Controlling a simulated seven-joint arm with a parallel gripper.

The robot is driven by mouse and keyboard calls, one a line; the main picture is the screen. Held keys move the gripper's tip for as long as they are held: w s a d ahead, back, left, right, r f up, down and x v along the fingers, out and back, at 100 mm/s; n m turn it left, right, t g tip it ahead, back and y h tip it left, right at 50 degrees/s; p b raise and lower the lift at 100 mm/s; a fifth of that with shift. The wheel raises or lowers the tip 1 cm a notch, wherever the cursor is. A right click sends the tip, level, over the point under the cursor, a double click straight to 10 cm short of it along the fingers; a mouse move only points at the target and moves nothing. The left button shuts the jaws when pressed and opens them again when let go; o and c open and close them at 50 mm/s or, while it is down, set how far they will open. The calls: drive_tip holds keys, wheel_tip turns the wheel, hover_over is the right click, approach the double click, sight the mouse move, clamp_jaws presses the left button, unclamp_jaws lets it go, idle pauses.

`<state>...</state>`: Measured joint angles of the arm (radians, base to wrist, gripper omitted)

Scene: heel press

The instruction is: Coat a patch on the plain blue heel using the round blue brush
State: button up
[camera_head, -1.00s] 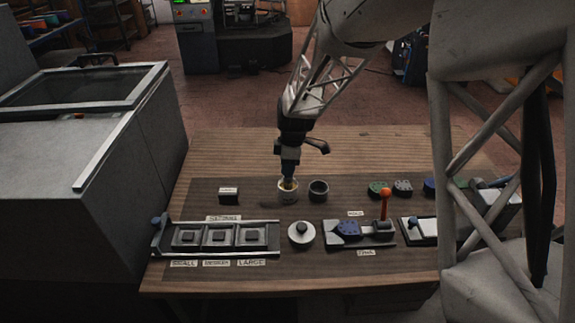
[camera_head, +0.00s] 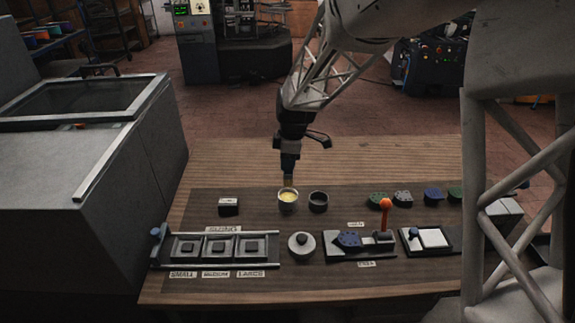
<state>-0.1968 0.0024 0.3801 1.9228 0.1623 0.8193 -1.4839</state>
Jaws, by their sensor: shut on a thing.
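My gripper (camera_head: 289,160) points down and is shut on a brush (camera_head: 289,179), whose lower end shows just above the white pot. The brush's shape and colour are too small to tell. The pot (camera_head: 288,203) holds yellow stuff.
A dark empty-looking cup (camera_head: 318,202) stands right of the pot. A round lidded pot (camera_head: 301,244), the orange-knobbed lever (camera_head: 385,204) and a white pad (camera_head: 432,238) are in front. Green (camera_head: 378,199) and grey (camera_head: 403,197) heels stand at the back. The sizing rack (camera_head: 220,247) is at left.

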drive_tip(key=shift+r, duration=0.6)
drive_tip(key=shift+w+d, duration=0.1)
drive_tip(key=shift+w, duration=0.05)
idle(0.3)
drive_tip(key=w+d+r+m, duration=0.3)
drive_tip(key=w+d+m, duration=0.4)
drive_tip(key=w+m, duration=0.2)
drive_tip(key=w+d+r+m+t+h, duration=0.1)
drive_tip(key=w+d+r+m, duration=0.3)
drive_tip(key=w+d+m, duration=0.4)
drive_tip(key=shift+w+r+m, duration=0.25)
drive_tip(key=shift+w+m, duration=0.25)
drive_tip(key=shift+w, duration=0.8)
drive_tip(key=shift+s, duration=0.1)
drive_tip(key=s+a+f, duration=0.1)
drive_tip(key=s+f, duration=0.2)
drive_tip(key=s, duration=1.5)
drive_tip(key=s+f, duration=0.3)
drive_tip(key=s, duration=1.5)
drive_tip(key=shift+a+f, duration=0.3)
drive_tip(key=shift+a, duration=0.05)
